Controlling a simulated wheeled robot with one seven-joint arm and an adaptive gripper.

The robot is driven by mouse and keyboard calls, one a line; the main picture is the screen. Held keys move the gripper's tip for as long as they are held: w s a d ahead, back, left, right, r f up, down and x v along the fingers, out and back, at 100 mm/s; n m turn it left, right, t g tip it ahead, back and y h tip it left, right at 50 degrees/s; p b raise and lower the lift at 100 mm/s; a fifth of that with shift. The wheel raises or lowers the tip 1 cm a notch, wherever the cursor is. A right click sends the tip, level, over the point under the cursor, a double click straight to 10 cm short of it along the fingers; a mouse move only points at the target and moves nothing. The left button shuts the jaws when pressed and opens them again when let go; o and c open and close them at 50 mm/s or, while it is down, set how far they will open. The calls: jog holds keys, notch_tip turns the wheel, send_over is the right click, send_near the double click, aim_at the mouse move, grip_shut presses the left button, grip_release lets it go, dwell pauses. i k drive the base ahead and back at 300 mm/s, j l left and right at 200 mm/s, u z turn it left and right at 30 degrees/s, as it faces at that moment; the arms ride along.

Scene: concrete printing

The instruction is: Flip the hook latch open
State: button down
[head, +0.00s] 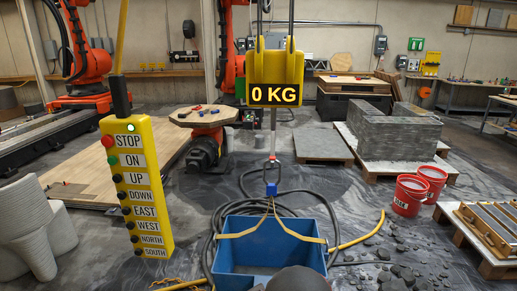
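The crane hook (273,158) hangs on a thin grey shank below a yellow crane scale (275,75) that reads 0 KG, right of the picture's middle. The hook's latch is too small to make out, so I cannot tell whether it is open or shut. A blue fitting (271,189) is just below the hook, at the top of yellow straps (245,230). I cannot tell whether it touches the hook. The straps run down to a blue open bin (240,269). My gripper is not in view; a dark rounded shape at the bottom edge may be part of my arm.
A yellow pendant control (142,190) hangs at left. A black hose (225,212) coils behind the bin. Stones (392,275) lie at its right. Two red buckets (410,194) and a pallet of grey blocks (400,138) stand at right. Orange robot arms stand behind.

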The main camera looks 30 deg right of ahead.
aim_at(273, 157)
jog(key=i+l+z, duration=0.1)
jog(key=l, duration=0.35)
jog(key=i+l+z, duration=0.1)
jog(key=l, duration=0.3)
jog(key=i+l+z, duration=0.1)
jog(key=l, duration=0.3)
jog(key=i+l+z, duration=0.1)
jog(key=i+l, duration=0.2)
jog(key=i+l+z, duration=0.1)
jog(key=l, duration=0.35)
jog(key=i, duration=0.05)
